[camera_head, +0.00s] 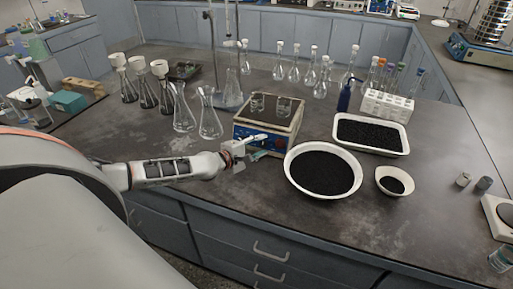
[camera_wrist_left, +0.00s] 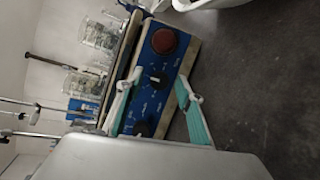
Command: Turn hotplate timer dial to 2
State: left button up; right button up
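The hotplate (camera_head: 285,121) stands on the dark bench with a blue front panel and two small glass beakers on top. In the left wrist view, the blue panel (camera_wrist_left: 150,98) carries a large red knob (camera_wrist_left: 164,41), a black dial (camera_wrist_left: 156,79) with a white pointer mark, and another black dial (camera_wrist_left: 141,128). The labels are too blurred to read. My left gripper (camera_head: 258,147) is at the panel, its teal-padded fingers apart. In the left wrist view, the open fingertips (camera_wrist_left: 160,82) lie on either side of the middle dial; contact cannot be told. My right gripper is out of view.
A large white bowl of black grains (camera_head: 322,170) sits close to the right of my left gripper. Conical flasks (camera_head: 210,122) stand left of the hotplate. A white tray (camera_head: 404,140) and a small bowl (camera_head: 381,176) are farther right. The front-right bench has free room.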

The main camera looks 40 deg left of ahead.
pick_arm(q)
jog(key=v, duration=1.2)
